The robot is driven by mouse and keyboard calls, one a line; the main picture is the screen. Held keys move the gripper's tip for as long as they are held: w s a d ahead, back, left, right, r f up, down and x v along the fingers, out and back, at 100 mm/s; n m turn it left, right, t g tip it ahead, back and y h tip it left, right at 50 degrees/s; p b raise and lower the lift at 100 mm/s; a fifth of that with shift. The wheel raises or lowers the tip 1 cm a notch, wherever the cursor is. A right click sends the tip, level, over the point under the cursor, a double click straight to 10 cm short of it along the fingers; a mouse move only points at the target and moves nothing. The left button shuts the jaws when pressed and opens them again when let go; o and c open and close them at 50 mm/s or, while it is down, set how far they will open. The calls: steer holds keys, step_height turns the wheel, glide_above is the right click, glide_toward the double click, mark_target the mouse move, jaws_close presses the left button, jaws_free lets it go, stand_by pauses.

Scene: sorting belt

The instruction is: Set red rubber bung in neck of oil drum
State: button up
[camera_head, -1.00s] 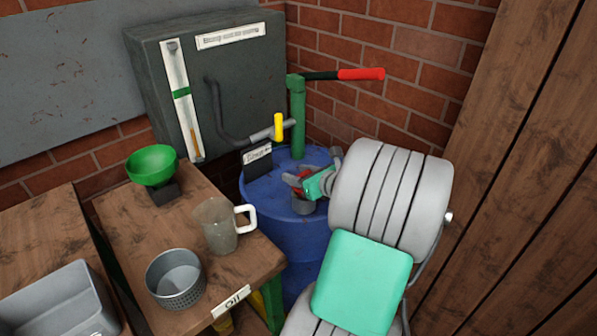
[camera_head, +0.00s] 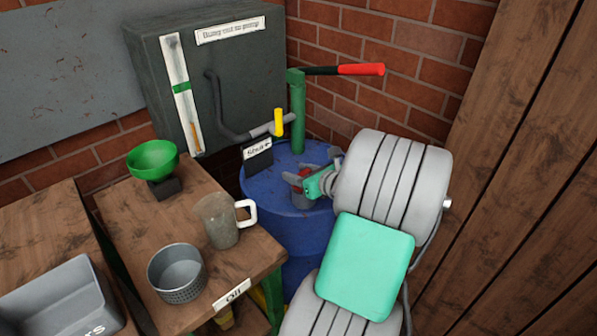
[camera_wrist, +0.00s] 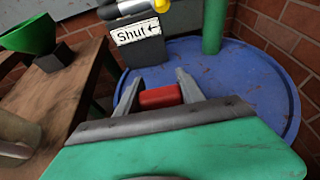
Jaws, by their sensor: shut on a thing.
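The blue oil drum (camera_head: 300,230) stands in the corner behind the oil table. Its lid also shows in the wrist view (camera_wrist: 255,70). My gripper (camera_head: 302,182) is over the front part of the drum lid, reaching in from the right. It is shut on the red rubber bung (camera_wrist: 160,97), which sits between the two grey fingers in the wrist view.
A green pump (camera_head: 297,115) with a red-handled lever rises from the drum. A "Shut" sign (camera_head: 257,150) and a yellow-handled tap (camera_head: 278,122) are close by. The table holds a jug (camera_head: 220,222), a green funnel (camera_head: 152,160) and a perforated pot (camera_head: 177,273).

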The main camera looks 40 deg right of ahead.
steer(key=shift+f, duration=0.55)
stand_by(0.4)
steer(key=o, duration=1.2)
steer(key=p+v, duration=0.1)
steer(key=v, duration=0.7)
